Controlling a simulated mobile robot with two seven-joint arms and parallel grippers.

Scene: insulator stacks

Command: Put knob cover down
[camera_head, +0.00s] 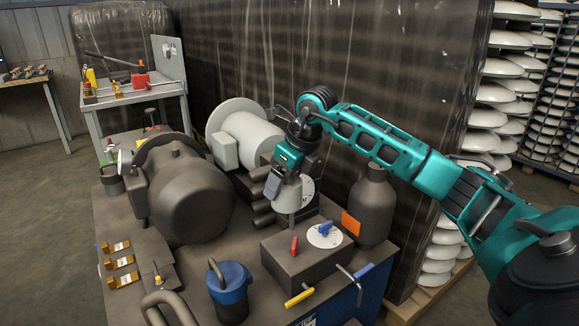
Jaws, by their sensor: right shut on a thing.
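My right gripper (287,199) comes in from the right on a teal arm and points down over the bench (257,290). It is shut on a small grey piece, which I take to be the knob cover (288,203); the fingers and its small size hide its details. It hangs above the back left part of a dark control box (290,262). On the box are a blue knob (325,228) on a white round dial (322,239) and a red lever (294,246). My left gripper is not in view.
A dark motor (190,196) and a grey motor (248,138) stand left and behind. A dark bottle (373,205) stands right of the box. A blue cup (232,295) is at the front. Insulator stacks (497,95) stand right.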

